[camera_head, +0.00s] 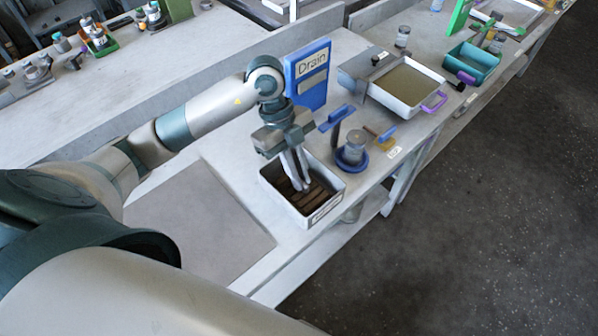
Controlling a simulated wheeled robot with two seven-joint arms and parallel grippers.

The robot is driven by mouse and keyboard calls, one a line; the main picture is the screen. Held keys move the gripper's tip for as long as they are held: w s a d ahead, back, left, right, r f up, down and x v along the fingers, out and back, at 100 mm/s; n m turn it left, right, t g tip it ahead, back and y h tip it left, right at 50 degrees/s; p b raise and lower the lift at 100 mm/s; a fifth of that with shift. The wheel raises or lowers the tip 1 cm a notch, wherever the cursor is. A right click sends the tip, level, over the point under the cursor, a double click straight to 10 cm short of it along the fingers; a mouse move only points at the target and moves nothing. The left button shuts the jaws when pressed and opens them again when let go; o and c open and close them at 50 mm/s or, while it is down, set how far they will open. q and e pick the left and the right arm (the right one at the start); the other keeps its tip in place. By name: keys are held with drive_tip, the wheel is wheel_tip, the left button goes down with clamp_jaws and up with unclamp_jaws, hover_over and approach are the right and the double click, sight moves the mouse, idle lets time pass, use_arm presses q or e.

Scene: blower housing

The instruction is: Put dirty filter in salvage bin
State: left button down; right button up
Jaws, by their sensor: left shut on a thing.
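My left gripper (297,176) points down into a white open bin (317,214) with a label on its front wall. Its fingers are inside the rim, shut on a brown slatted piece that looks like the dirty filter (314,193). The brown piece lies within the bin walls; whether it touches the bin floor I cannot tell. The fingers hide part of it. The label is too small to read, so I cannot confirm that this is the salvage bin. My right gripper is not in view.
A blue "Drain" board (309,75) stands behind the bin. A blue-based metal part (354,150) and small tools sit to its right. A tray of murky liquid (405,84) and a teal bin (472,62) are further back. A grey mat (200,225) lies clear at left.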

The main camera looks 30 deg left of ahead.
use_arm(q)
drive_tip(key=shift+f, duration=0.15)
drive_tip(key=c, duration=1.8)
unclamp_jaws()
drive_tip(key=shift+r, duration=0.25)
drive_tip(key=shift+b+v, duration=1.6)
drive_tip(key=shift+v, duration=4.3)
drive_tip(key=shift+d, duration=0.1)
